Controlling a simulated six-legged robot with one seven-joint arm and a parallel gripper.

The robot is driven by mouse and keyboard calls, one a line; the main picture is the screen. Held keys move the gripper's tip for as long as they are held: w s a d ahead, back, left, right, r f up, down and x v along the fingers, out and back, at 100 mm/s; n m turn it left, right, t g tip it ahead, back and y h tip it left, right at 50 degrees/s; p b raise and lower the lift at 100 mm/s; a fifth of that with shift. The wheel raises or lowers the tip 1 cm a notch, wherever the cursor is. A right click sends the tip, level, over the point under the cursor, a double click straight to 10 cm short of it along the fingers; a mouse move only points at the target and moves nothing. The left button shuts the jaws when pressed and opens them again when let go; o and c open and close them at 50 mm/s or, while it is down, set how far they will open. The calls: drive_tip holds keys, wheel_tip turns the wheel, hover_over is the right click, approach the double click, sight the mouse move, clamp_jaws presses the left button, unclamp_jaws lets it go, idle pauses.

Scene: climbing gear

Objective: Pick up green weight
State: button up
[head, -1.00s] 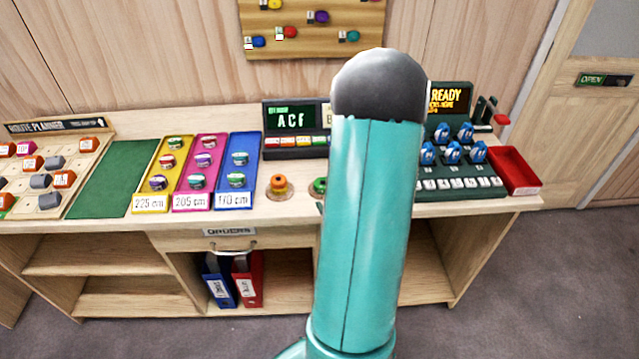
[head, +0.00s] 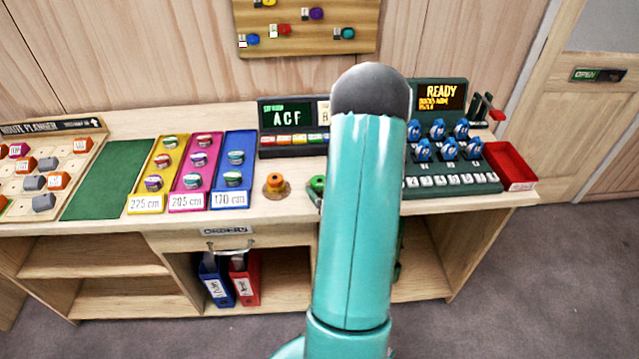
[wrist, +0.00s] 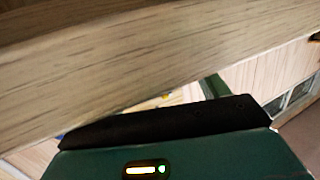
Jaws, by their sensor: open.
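The green weight (head: 317,184) is on the counter in the head view, just right of an orange weight (head: 277,183). My teal arm hides most of it, so only its left part shows. In the wrist view the dark green body of my gripper (wrist: 165,125) with a black edge fills the bottom. My gripper is open, and nothing shows held in it. Its fingertips are not clear, and the arm hides it in the head view. The green weight cannot be made out in the wrist view.
A wooden board (wrist: 140,55) crosses the wrist view close to the camera. On the counter (head: 280,212) stand sloped colored racks (head: 232,147), a display console (head: 285,115), a control panel (head: 455,182) and a red tray (head: 513,163). Open shelves (head: 120,290) lie below.

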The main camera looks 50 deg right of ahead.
sight(318, 179)
drive_tip(key=x, duration=0.3)
drive_tip(key=shift+w, duration=0.4)
drive_tip(key=shift+r, duration=0.1)
drive_tip(key=shift+c, duration=0.2)
drive_tip(key=c, duration=1.1)
drive_tip(key=shift+d, duration=0.1)
drive_tip(key=shift+c, duration=0.4)
drive_tip(key=shift+r, duration=0.15)
